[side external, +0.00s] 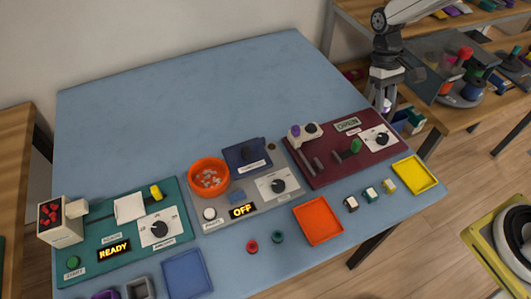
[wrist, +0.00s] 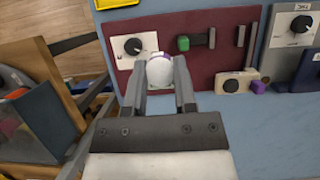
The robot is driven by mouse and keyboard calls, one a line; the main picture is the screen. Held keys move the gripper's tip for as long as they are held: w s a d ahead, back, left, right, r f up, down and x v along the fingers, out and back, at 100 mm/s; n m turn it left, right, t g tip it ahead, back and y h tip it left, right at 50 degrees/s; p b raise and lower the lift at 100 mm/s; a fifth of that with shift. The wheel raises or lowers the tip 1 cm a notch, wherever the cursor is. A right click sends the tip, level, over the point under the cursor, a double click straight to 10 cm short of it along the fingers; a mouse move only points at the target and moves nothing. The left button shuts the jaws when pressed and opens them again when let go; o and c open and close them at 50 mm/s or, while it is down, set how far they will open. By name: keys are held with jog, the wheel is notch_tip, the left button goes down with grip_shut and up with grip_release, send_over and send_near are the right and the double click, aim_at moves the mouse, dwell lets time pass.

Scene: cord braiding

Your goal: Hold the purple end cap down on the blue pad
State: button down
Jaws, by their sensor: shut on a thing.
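My gripper (side external: 382,104) is at the right end of the table, by the maroon panel, pointing down. It is shut on a rounded white thing with a purple part (wrist: 159,71), seen between the fingers in the wrist view. I cannot tell whether this is the purple end cap. Another small purple piece (wrist: 258,87) sits at the end of a beige block. A flat blue square (side external: 187,275) lies at the table's front left, and a smaller blue patch (side external: 237,198) is on the grey panel. I cannot tell which is the blue pad.
The maroon panel (side external: 328,165) carries a dial, levers and an OPEN sign. An orange bowl (side external: 209,177) stands on the grey panel, left of centre. A teal panel (side external: 90,240) is at the left. Orange (side external: 318,222) and yellow (side external: 414,174) trays lie in front. The table's back is clear.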

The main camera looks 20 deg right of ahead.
jog(key=a, duration=0.1)
jog(key=m+t+y, duration=0.2)
jog(key=m+y, duration=0.2)
jog(key=m, duration=0.8)
send_over(234, 198)
jog(key=d, duration=0.1)
jog(key=f, duration=0.8)
jog(key=shift+w+f, duration=0.3)
jog(key=shift+f, duration=0.05)
jog(key=shift+f, duration=0.15)
jog(key=shift+f, duration=2.45)
jog(key=shift+f, duration=0.45)
jog(key=shift+r, duration=0.15)
